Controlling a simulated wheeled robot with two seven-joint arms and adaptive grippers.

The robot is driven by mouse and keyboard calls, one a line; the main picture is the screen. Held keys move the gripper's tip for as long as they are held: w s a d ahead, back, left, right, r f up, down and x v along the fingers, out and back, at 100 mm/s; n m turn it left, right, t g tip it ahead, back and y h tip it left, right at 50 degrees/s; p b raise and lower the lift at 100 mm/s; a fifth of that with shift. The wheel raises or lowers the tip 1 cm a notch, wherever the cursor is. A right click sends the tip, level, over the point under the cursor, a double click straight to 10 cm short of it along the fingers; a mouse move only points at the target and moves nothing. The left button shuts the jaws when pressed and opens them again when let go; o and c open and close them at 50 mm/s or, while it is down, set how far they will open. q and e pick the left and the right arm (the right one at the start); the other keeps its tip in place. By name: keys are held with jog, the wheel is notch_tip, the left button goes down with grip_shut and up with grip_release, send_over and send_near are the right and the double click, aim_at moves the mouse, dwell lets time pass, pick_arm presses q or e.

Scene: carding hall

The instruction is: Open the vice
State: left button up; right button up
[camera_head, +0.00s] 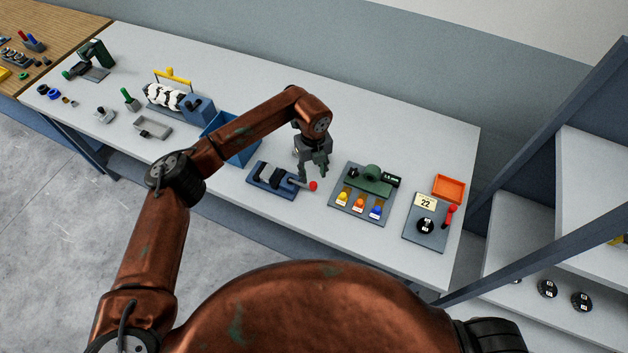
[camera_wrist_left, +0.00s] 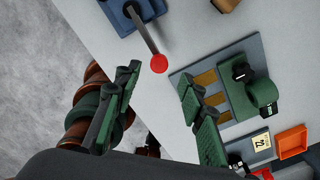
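The vice (camera_head: 258,181) has a blue base and dark jaws, and it sits near the front edge of the table. Its lever ends in a red ball (camera_head: 313,186) on the right side. The vice (camera_wrist_left: 124,22) also shows at the top of the left wrist view, with the lever and red ball (camera_wrist_left: 159,63) reaching toward the space between my fingers. My left gripper (camera_head: 318,168) is above the lever end, close to the red ball. In the wrist view the left gripper (camera_wrist_left: 162,105) has its green fingers wide apart and nothing between them. My right gripper is out of view.
A grey panel (camera_head: 336,205) with a green device and coloured knobs stands right of the vice. Beyond it are a panel marked 22 (camera_head: 416,239) and an orange tray (camera_head: 449,189). A blue bin (camera_head: 240,155) is behind and left of the vice. Shelving stands at the right.

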pick_arm(q)
notch_tip(320, 180, up, 5)
jog(key=shift+r, duration=0.15)
dwell(0.5)
